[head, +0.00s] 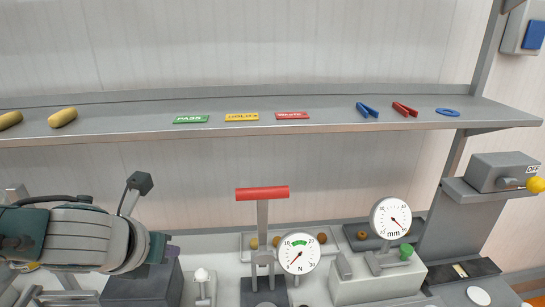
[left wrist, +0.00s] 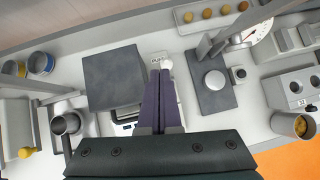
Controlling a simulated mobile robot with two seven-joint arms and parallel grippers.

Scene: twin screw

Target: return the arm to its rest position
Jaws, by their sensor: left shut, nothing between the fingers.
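My left arm reaches in from the left in the head view, and its gripper (head: 168,248) is at the end, partly hidden by the wrist. It is over the left part of the bench, beside a dark grey block. In the left wrist view the gripper's two purple fingers (left wrist: 160,98) are together with nothing between them. Their tips are close to a white knob (left wrist: 166,63) in that picture; whether they touch it I cannot tell. My right gripper is in neither view.
A dark grey block (left wrist: 113,75) stands left of the fingers. A red-handled press (head: 262,193), a force gauge (head: 299,254) and a mm gauge (head: 390,218) stand on the bench. A shelf (head: 330,126) with coloured tags and clips runs above.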

